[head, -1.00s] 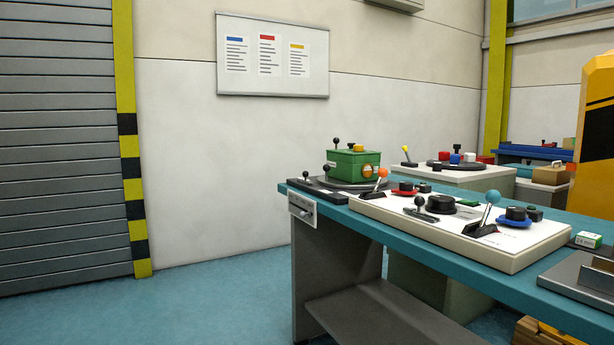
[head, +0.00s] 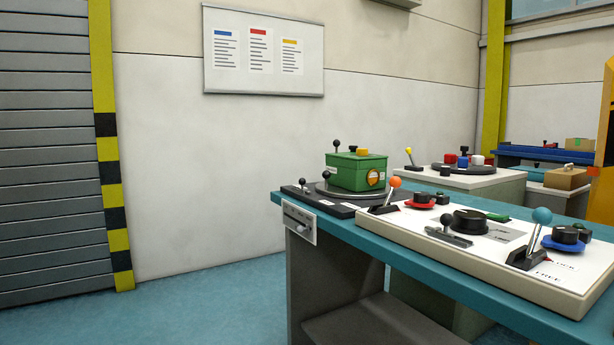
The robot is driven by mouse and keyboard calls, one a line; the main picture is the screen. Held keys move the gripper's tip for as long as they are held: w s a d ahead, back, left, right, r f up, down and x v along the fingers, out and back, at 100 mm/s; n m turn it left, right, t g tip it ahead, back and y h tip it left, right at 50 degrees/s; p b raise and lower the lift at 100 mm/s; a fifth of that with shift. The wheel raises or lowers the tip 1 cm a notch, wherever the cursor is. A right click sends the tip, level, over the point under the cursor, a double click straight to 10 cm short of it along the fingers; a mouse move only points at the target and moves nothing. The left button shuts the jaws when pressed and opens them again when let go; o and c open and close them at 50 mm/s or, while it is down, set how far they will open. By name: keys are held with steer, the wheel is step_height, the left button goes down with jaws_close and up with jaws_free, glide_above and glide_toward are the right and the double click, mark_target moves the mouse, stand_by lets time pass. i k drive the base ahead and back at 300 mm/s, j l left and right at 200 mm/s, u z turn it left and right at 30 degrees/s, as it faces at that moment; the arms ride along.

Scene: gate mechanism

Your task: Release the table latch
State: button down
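The teal table (head: 345,239) stands at the right in the head view. A white control panel (head: 420,235) lies on its top. A lever with a light-blue knob (head: 541,216) stands on the panel near lettering that seems to read "LOCK" and "FREE". A lever with an orange knob (head: 395,182) stands at the panel's far left end. A black sliding handle (head: 447,232) sits between them. A small white plate with a grey latch handle (head: 298,222) is fixed to the table's left end. I cannot tell which part is the table latch. My gripper is out of view.
A green box (head: 357,170) with knobs sits on a grey turntable at the table's far end. White cabinets (head: 462,177) stand behind. The blue floor (head: 205,300) left of the table is clear. A grey shutter (head: 45,150) is at the far left.

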mark_target(302, 182)
steer(key=i+j, duration=0.15)
steer(key=i, duration=0.3)
steer(key=i+j, duration=0.1)
steer(key=i, duration=0.3)
steer(key=i+j+z, duration=0.1)
steer(key=i, duration=0.35)
